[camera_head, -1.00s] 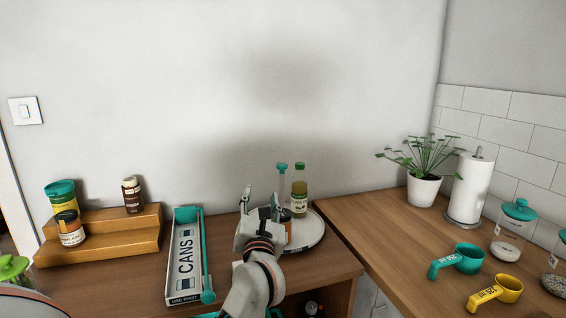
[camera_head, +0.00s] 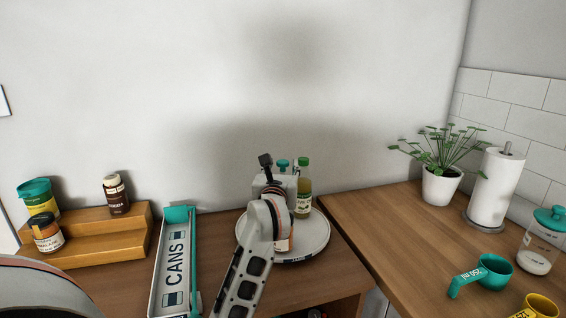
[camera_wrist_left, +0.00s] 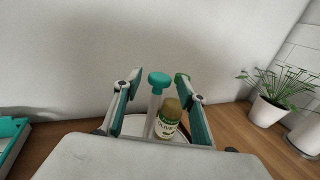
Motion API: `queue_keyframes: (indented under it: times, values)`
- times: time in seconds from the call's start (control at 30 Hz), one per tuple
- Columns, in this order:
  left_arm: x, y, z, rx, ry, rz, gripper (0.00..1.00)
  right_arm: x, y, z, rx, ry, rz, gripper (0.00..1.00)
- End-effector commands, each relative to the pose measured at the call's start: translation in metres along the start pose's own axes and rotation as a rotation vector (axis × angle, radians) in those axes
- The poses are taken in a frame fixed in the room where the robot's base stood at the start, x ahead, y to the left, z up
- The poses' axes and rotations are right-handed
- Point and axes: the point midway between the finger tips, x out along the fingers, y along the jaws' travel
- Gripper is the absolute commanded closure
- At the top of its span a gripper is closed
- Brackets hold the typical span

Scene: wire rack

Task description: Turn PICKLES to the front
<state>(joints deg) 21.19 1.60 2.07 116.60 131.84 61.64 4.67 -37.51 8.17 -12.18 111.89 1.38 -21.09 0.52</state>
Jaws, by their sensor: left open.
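A white round turntable (camera_head: 318,246) sits on the wooden counter and carries a teal-capped post (camera_head: 282,164), a green-capped bottle (camera_head: 304,186) and a jar (camera_head: 284,243) partly hidden by my arm. No PICKLES label is readable. My left gripper (camera_head: 283,174) is over the turntable, close to the post and bottle. In the left wrist view its open fingers (camera_wrist_left: 160,92) stand either side of the post (camera_wrist_left: 159,80) and the bottle (camera_wrist_left: 167,122), whose label reads OLIVE. I cannot tell whether a finger touches either. My right gripper is not in view.
A CANS tray (camera_head: 175,262) lies left of the turntable. A wooden step shelf (camera_head: 100,242) with jars stands further left. On the right counter are a potted plant (camera_head: 440,185), a paper towel roll (camera_head: 497,188), and a teal measuring cup (camera_head: 492,270). The wall is close behind.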

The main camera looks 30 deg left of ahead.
Motion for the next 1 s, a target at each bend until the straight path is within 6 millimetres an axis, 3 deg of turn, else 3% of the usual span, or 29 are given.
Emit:
queue_keyframes:
  times: [0.2,0.53,0.7,1.0]
  values:
    - [0.022,0.0,0.001,0.001,-0.001,0.0,0.59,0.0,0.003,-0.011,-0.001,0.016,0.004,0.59]
    - [0.025,0.0,0.0,0.0,-0.001,0.0,0.59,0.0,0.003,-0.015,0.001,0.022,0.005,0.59]
    - [0.025,0.0,0.0,0.001,-0.001,0.0,1.0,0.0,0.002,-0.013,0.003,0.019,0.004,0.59]
    - [0.028,-0.002,-0.001,0.0,-0.001,0.007,1.0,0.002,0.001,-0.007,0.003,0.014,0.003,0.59]
